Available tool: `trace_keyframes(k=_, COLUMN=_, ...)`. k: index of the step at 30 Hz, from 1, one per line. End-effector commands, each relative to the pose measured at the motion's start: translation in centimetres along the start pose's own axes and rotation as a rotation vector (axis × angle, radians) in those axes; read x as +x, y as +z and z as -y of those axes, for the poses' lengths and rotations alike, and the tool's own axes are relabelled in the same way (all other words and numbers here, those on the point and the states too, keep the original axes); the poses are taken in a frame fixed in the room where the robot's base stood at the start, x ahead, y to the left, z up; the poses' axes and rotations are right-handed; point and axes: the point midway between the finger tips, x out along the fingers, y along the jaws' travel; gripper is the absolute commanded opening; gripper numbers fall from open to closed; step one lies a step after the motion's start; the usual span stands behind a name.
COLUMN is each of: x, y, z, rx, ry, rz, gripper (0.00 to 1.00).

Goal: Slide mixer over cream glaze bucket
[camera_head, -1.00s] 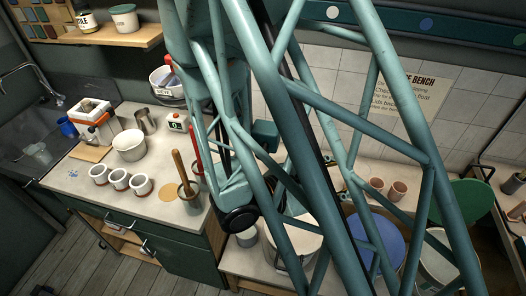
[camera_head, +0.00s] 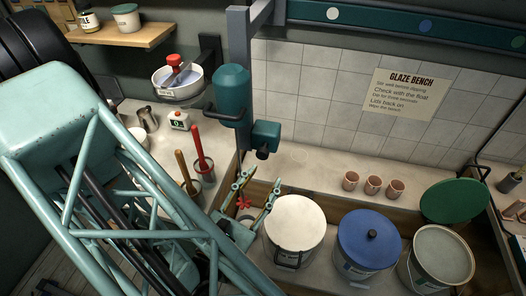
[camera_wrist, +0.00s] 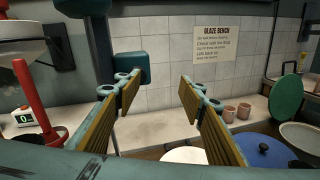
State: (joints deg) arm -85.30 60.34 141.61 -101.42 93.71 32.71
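The mixer is a teal motor housing (camera_head: 232,95) with a smaller side box (camera_head: 266,136), hanging from a grey bracket under the wall rail (camera_head: 385,20). It hangs left of the rail's white dot. A red impeller (camera_head: 244,203) shows low beneath it. The cream bucket (camera_head: 293,222) has a pale top and stands right of the mixer, on the bench. My gripper (camera_head: 256,188) is open, below the mixer and left of the cream bucket's rim. In the wrist view, my gripper (camera_wrist: 157,90) has widely spread, empty fingers; the side box (camera_wrist: 130,68) lies beyond the left finger.
A blue-lidded bucket (camera_head: 366,240) and an open grey-green bucket (camera_head: 440,255) stand further right, with a green lid (camera_head: 455,200) behind. Terracotta cups (camera_head: 373,184) stand at the back.

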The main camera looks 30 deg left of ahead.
Motion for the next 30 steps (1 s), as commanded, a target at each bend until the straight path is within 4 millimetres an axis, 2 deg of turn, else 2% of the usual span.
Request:
trace_keyframes(k=3, x=-1.8, y=-0.9, z=-1.8, rx=-0.023, ry=0.069, rz=-0.006, gripper=0.37)
trace_keyframes(k=10, x=-3.4, y=-1.8, z=-3.3, rx=-0.041, ry=0.132, rz=-0.010, gripper=0.37)
trace_keyframes(k=30, x=-2.8, y=-1.8, z=-3.3, rx=-0.040, ry=0.129, rz=-0.009, gripper=0.37)
